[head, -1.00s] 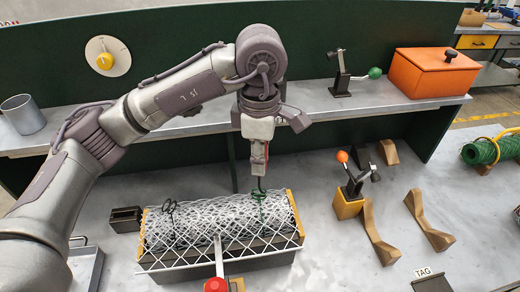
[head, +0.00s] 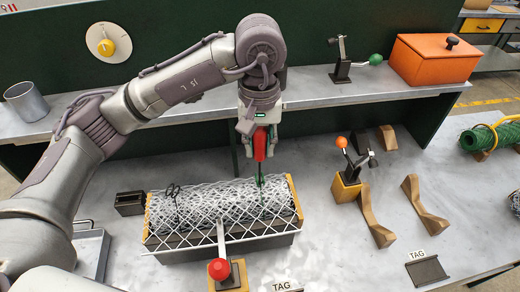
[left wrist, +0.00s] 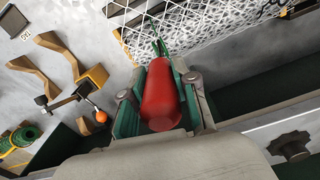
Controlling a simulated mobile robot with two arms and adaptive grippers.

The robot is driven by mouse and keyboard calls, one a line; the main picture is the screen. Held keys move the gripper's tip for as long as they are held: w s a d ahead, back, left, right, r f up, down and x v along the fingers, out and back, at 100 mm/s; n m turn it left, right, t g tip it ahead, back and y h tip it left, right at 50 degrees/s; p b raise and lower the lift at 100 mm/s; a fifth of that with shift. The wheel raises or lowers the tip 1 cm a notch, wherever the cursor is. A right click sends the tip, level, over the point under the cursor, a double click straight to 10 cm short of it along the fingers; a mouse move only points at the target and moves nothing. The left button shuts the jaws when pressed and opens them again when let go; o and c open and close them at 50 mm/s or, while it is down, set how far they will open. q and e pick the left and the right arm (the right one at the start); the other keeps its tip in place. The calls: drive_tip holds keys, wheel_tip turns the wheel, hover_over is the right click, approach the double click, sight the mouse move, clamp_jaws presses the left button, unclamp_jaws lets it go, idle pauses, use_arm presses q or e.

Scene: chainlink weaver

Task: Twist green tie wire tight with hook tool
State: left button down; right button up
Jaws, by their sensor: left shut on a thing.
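My left gripper (head: 260,152) points down above the right part of the mesh roll and is shut on the red handle of the hook tool (head: 260,140). In the left wrist view, the red handle (left wrist: 160,98) lies between the two green-padded fingers. The tool's thin dark shaft reaches down to the green tie wire (head: 263,183) on the silvery chainlink roll (head: 215,203). The tie wire also shows just beyond the handle in the left wrist view (left wrist: 158,43). Whether the hook engages its loops is too small to tell. My right gripper is not in view.
A dark tie wire (head: 172,193) sits on the roll's left part. A red-knobbed clamp (head: 219,268) stands in front, an orange-knobbed one (head: 344,165) to the right. Wooden cradles (head: 424,205) lie further right. A raised shelf (head: 190,122) runs behind.

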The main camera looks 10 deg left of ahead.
sight(259, 128)
use_arm(q)
drive_tip(key=m+b, duration=0.3)
drive_tip(key=m, duration=0.1)
drive_tip(key=m+b, duration=0.2)
drive_tip(key=shift+f+m+b, duration=0.3)
drive_tip(key=m+b, duration=0.1)
drive_tip(key=m, duration=0.2)
drive_tip(key=shift+w+a+r, duration=0.1)
drive_tip(key=shift+r, duration=0.05)
drive_tip(key=m+b, duration=0.1)
drive_tip(key=m, duration=0.4)
drive_tip(key=shift+r+m, duration=0.15)
drive_tip(key=shift+m, duration=0.15)
drive_tip(key=shift+n, duration=1.1)
wheel_tip(259, 128, up, 4)
drive_tip(key=p, duration=0.3)
drive_tip(key=shift+r, duration=0.2)
